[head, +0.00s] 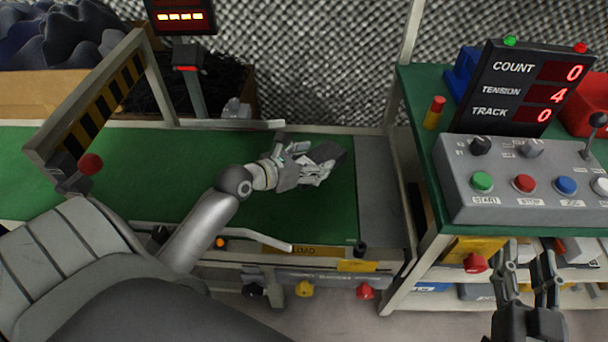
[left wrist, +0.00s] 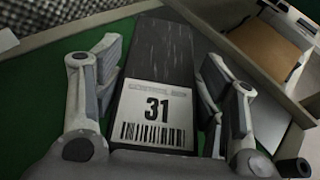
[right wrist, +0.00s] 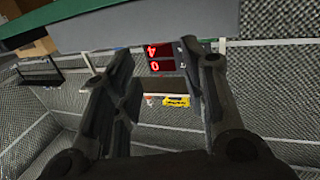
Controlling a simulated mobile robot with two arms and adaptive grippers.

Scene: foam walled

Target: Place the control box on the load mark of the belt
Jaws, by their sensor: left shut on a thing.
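The control box (left wrist: 155,95) is a dark, flat block with a white label reading 31 and a barcode. My left gripper (head: 308,165) is shut on it, with fingers along both sides in the left wrist view. The dark end of the box (head: 328,153) shows beyond the fingers in the head view. It is over the right end of the green belt (head: 225,145); I cannot tell whether it touches the belt. My right gripper (head: 530,265) is open and empty, right of the belt.
A green table (head: 420,105) at the right holds a button panel (head: 470,190) and a count display (head: 525,88). A striped frame (head: 98,110) spans the belt at the left. A grey end plate (head: 380,195) borders the belt's right end.

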